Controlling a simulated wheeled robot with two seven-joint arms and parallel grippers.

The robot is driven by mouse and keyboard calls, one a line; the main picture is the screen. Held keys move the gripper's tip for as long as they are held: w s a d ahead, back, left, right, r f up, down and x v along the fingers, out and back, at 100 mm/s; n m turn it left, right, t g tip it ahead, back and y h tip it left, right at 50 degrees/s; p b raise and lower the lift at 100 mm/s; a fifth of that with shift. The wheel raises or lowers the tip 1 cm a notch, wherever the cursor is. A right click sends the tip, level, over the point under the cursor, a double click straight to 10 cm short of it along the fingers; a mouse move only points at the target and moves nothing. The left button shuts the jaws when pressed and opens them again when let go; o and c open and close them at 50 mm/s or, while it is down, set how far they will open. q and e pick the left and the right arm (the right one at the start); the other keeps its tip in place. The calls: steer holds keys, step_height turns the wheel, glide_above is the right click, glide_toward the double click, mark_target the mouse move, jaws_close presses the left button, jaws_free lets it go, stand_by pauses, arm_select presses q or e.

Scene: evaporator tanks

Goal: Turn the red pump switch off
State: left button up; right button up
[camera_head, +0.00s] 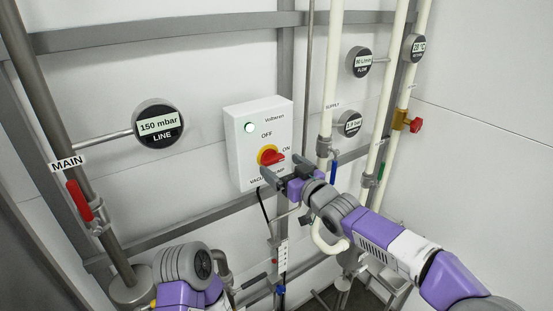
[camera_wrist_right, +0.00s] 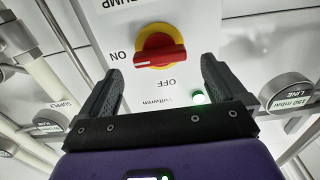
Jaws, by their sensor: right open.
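The red pump switch (camera_head: 271,157) is a red knob on a yellow ring, on the front of a white box (camera_head: 247,150). Its handle points to the ON label on the right in the head view. In the right wrist view, which is upside down, the knob (camera_wrist_right: 160,57) has its white mark toward ON. My right gripper (camera_head: 274,178) is open and empty, just in front of the box at the knob's lower right. In the right wrist view the knob lies beyond and between the fingers (camera_wrist_right: 158,85), apart from them. My left gripper is not visible.
A green lamp (camera_head: 249,127) glows on the box. A 150 mbar LINE gauge (camera_head: 159,125) is at left, above a red-handled MAIN valve (camera_head: 79,201). Pale vertical pipes (camera_head: 333,80) and gauges stand right of the box. My left arm shows at the bottom left.

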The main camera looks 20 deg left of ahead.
mark_target(275, 161)
steer(key=shift+p+x, duration=0.45)
steer(key=shift+x, duration=1.35)
steer(key=shift+c, duration=0.5)
steer(key=c, duration=1)
